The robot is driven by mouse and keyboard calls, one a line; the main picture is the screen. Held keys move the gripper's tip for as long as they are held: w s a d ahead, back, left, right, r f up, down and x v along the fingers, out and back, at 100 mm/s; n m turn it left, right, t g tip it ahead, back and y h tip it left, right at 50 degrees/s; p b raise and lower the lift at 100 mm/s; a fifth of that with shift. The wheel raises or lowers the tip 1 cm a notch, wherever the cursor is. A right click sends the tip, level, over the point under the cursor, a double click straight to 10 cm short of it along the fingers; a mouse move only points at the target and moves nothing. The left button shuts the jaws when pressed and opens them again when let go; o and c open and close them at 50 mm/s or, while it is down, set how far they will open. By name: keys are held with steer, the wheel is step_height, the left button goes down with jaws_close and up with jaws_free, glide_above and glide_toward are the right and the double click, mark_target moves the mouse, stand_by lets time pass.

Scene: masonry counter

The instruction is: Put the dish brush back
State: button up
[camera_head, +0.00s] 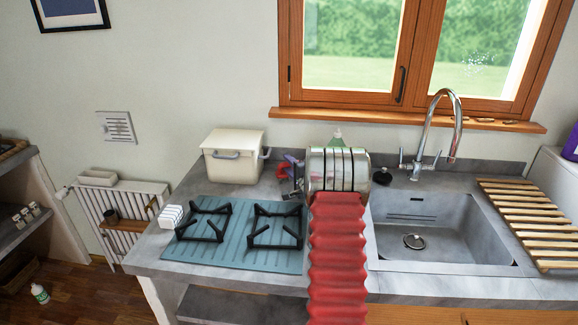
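I cannot make out the dish brush for certain. A small dark round object (382,176) lies on the counter just left of the tap; I cannot tell what it is. My red ribbed arm and its banded metal section rise in the middle of the view, in front of the counter. My gripper is not clearly visible beyond that metal section, and I cannot tell whether it is open or holds anything. Small purple, red and dark parts (291,168) show just left of the metal section, too small to identify.
The grey sink (455,220) with its tap (457,125) is on the right, a slatted wooden rack (525,215) beside it. The hob (235,240) and a cream lidded box (233,157) are on the left.

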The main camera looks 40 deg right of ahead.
steer(key=shift+s, duration=0.15)
steer(key=shift+v, duration=3.6)
step_height(320, 180, up, 6)
steer(key=w+a+h, duration=0.1)
steer(key=a, duration=0.1)
steer(key=s+a+r+n+g+y, duration=0.15)
steer(key=a+r+n, duration=0.3)
steer(key=a, duration=0.75)
steer(key=s+a+r+n+g+y, duration=0.1)
steer(key=s+a+r+n+g, duration=0.25)
steer(key=a, duration=0.85)
steer(key=s+a+f+n+g+y, duration=0.1)
steer(key=s+a+n+g+y, duration=0.1)
steer(key=s+a+n, duration=0.5)
steer(key=s+a+f+n+g+y, duration=0.2)
steer(key=s+a+n, duration=0.5)
steer(key=s+a, duration=1.1)
steer(key=shift+a+g+y, duration=0.45)
steer(key=shift+a+g, duration=0.25)
steer(key=shift+a, duration=0.1)
